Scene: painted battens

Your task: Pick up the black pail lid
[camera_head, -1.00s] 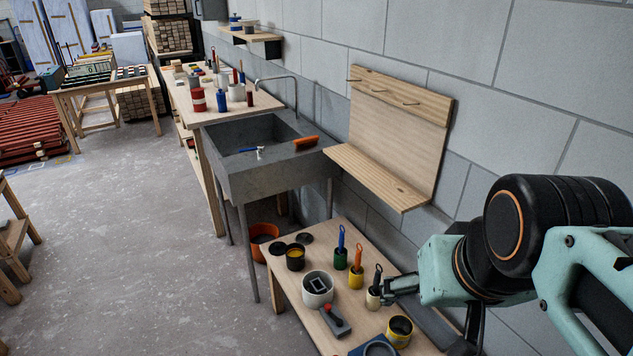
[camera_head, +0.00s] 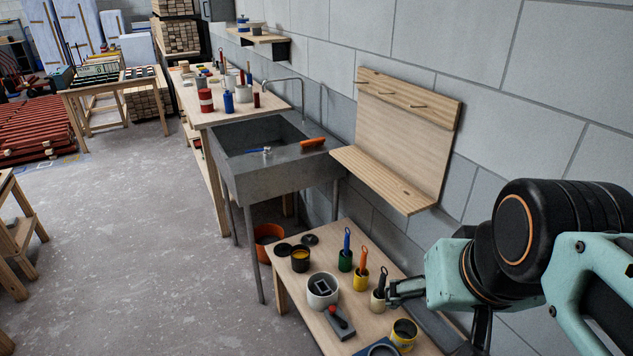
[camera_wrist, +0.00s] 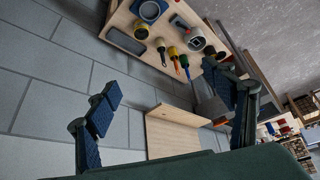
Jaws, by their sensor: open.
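Two flat, dark round discs that look like lids lie at the far left end of the low wooden table in the head view: one at the left edge (camera_head: 284,248), the other nearer the wall (camera_head: 310,240). I cannot tell which is the black pail lid. A dark can of yellow paint (camera_head: 300,259) stands just in front of them. My gripper (camera_head: 392,291) is at the right, near the brush pots and well away from the discs. In the wrist view my gripper (camera_wrist: 172,106) has its fingers wide apart with nothing between them.
The low table (camera_head: 290,297) also holds a pale pail (camera_head: 322,291), brushes in pots (camera_head: 361,276), a grey block with a red knob (camera_head: 339,323) and a yellow can (camera_head: 403,334). A concrete sink (camera_head: 270,180), a wall rack (camera_head: 400,165) and an orange bucket (camera_head: 267,234) are near.

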